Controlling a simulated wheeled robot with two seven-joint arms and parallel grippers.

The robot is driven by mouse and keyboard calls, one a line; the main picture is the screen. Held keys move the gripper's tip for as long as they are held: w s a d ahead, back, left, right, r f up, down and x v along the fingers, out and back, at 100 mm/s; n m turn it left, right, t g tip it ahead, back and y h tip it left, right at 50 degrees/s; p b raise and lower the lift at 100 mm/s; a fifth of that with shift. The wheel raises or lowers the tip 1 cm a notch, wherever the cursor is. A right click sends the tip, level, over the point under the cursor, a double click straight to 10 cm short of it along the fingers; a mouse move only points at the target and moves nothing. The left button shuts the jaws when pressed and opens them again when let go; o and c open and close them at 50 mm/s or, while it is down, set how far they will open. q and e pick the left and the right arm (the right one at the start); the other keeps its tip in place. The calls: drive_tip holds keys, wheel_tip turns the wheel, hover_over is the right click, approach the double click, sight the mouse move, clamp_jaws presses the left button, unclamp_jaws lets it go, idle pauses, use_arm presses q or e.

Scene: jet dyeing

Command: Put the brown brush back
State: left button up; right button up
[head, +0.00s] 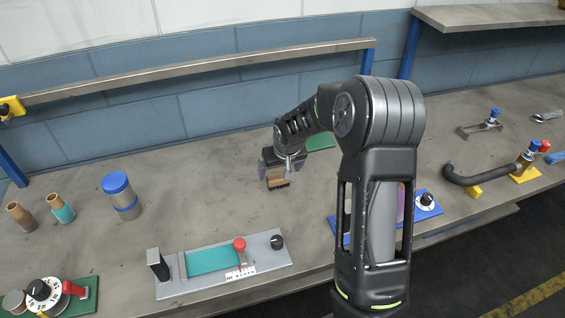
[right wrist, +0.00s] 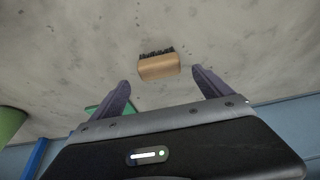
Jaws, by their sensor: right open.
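The brown brush (head: 277,181) is a small wooden block with dark bristles on the workbench, below my right gripper in the head view. In the right wrist view the brush (right wrist: 158,67) lies just beyond the fingertips, roughly midway between them, with its bristles toward the top of the picture. My right gripper (head: 283,165) is open and empty, its two fingers (right wrist: 160,82) apart with the brush not between their pads. A green flat piece (head: 320,142) lies on the bench behind the gripper, partly hidden by my arm. My left gripper is not in view.
A grey panel with a teal window (head: 213,260) and red knob stands at the front. A blue-capped jar (head: 120,195) and two small bottles (head: 60,208) are at left. A blue panel (head: 428,206) and black curved pipe (head: 476,178) are at right. Bench around the brush is clear.

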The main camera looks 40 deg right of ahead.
drive_tip(key=v, duration=0.6)
drive_tip(key=shift+r+b, duration=0.35)
drive_tip(key=shift+r, duration=0.05)
drive_tip(key=shift+s, duration=0.2)
